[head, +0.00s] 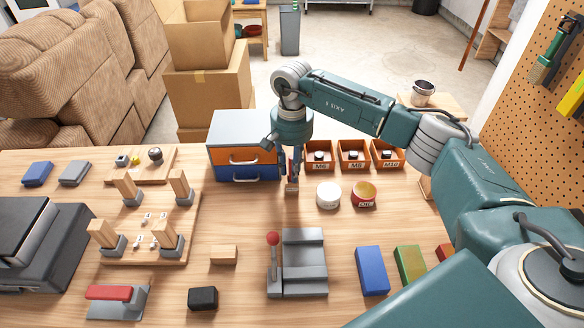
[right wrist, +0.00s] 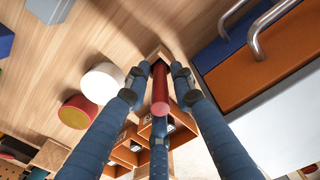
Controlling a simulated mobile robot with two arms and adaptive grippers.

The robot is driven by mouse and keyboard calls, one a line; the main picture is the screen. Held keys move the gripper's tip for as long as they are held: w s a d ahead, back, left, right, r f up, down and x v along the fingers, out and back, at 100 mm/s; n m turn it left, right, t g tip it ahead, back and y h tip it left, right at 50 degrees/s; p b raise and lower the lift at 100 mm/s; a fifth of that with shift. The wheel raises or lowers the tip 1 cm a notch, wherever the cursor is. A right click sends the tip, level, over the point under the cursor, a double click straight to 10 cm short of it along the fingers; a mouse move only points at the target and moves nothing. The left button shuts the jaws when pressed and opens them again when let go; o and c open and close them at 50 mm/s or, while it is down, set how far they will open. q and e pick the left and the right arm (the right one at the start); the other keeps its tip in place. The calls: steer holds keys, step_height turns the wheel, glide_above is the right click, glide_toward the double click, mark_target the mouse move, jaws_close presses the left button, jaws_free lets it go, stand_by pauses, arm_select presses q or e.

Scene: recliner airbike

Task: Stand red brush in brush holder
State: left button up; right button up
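My right gripper (head: 291,165) points down at the table beside the small drawer cabinet, with its blue fingers around the red brush. In the right wrist view, the brush shows as a red rod (right wrist: 160,92) seen end-on between the fingertips (right wrist: 160,75). The fingers look closed on it, and its lower end has a pale brown part near the table. Whether that end touches the table is hard to tell. I cannot clearly make out the brush holder. A wooden piece (head: 425,187) at the right is partly hidden by my arm. My left gripper is out of view.
The drawer cabinet (head: 240,130) stands just left of the gripper, with orange bins (head: 353,154) to the right. A white round tin (head: 328,195) and a red tin (head: 364,194) stand close by. A grey fixture (head: 304,262) is in front. Bare table lies between.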

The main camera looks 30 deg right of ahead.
steer(key=shift+r, duration=0.1)
steer(key=shift+r+p, duration=0.55)
steer(key=shift+r, duration=0.4)
steer(key=o, duration=0.6)
step_height(320, 180, up, 12)
stand_by(0.3)
